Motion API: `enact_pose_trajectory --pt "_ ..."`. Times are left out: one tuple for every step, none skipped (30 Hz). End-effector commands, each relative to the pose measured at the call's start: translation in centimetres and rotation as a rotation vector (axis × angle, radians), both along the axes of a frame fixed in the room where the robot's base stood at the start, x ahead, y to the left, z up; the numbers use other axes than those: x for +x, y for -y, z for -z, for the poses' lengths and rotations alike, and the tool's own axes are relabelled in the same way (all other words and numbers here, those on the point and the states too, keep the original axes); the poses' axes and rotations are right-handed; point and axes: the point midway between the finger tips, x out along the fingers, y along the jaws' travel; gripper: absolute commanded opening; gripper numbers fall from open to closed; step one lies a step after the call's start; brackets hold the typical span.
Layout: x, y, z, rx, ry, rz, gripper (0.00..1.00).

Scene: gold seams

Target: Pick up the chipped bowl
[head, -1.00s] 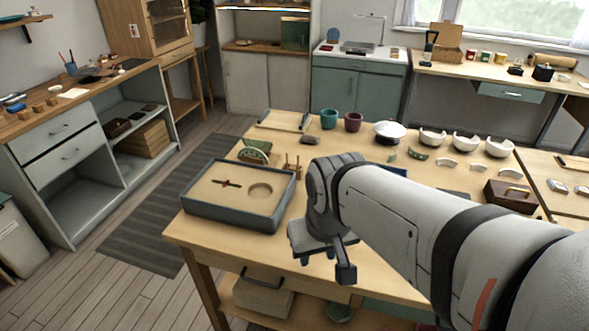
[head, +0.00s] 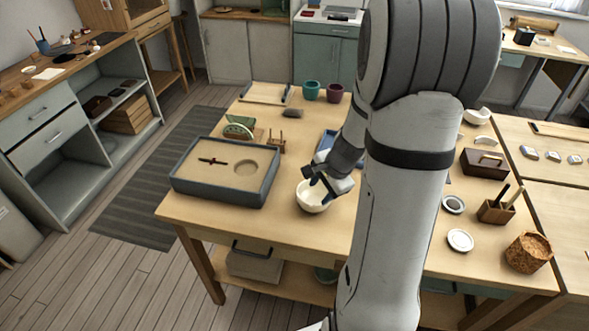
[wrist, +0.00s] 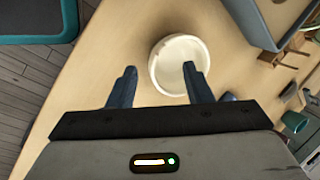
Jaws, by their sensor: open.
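In the wrist view the bowl (wrist: 168,72) lies ahead of my gripper (wrist: 160,70). One dark blue finger is outside the bowl's left side. The other finger overlaps the right part of its opening; I cannot tell whether it touches.
A blue-grey sand tray (head: 217,197) stands left of the bowl. A green plate in a wooden rack (head: 240,128) and teal (head: 310,90) and purple (head: 335,92) cups stand farther back. The front table edge is close to the bowl. My arm hides much of the table's right half.

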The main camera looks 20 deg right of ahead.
Motion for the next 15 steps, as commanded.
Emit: enact_pose_trajectory --pt "0.2 1.1 0.7 0.015 -0.013 0.07 0.46" --pt "0.3 1.6 1.2 0.023 -0.017 0.105 0.46" --pt "0.4 2.1 1.6 0.029 -0.022 0.141 0.46" --pt "0.5 2.4 1.9 0.033 -0.025 0.165 0.46" --pt "0.6 2.7 2.2 0.037 -0.027 0.183 0.46" --pt "0.6 2.9 2.5 0.04 -0.029 0.199 0.46" --pt "0.7 3.0 2.8 0.041 -0.031 0.208 0.46" --pt "0.8 3.0 3.2 0.042 -0.031 0.214 0.46" --pt "0.9 3.0 3.6 0.043 -0.031 0.218 0.46" --pt "1.0 3.0 4.0 0.042 -0.032 0.218 0.46" --pt "1.1 2.9 4.4 0.043 -0.032 0.218 0.46" --pt "1.2 2.8 4.8 0.043 -0.032 0.217 0.46" --pt "1.3 2.8 5.1 0.042 -0.032 0.217 0.46" --pt "1.4 2.8 5.4 0.042 -0.031 0.216 0.46" --pt "1.5 2.7 5.8 0.042 -0.031 0.216 0.46"
